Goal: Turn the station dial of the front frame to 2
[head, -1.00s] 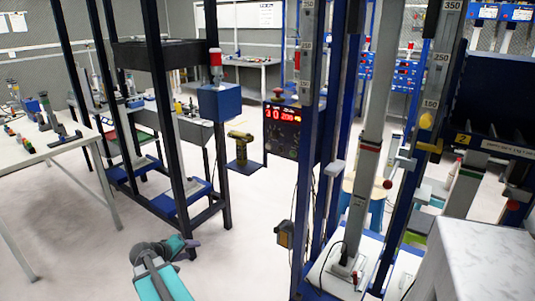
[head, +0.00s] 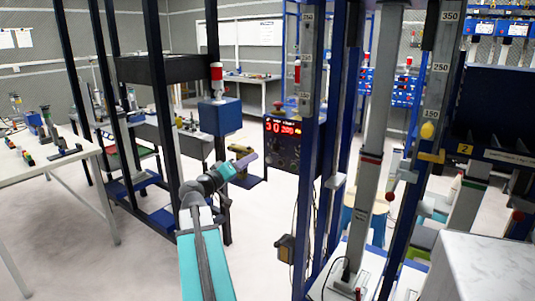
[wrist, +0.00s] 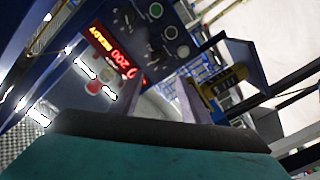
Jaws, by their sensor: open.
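The dark control panel (head: 284,157) hangs on the left side of the nearest blue frame (head: 313,130). It has lit red digits and small dark knobs below them. In the wrist view the panel (wrist: 118,22) is tilted, with red digits, dark knobs and green and pale buttons. I cannot tell which knob is the station dial, nor read its setting. My gripper (head: 250,158) is just left of the panel in the head view, apart from the knobs as far as I can tell. Its pale fingers (wrist: 196,101) are open and empty in the wrist view.
A yellow tool on a small stand (head: 240,153) is partly behind my gripper. A blue box with a red-and-white lamp (head: 220,116) stands on the black frame at left. An orange-grey box (head: 285,248) and cables hang low on the blue frame. The floor between the frames is clear.

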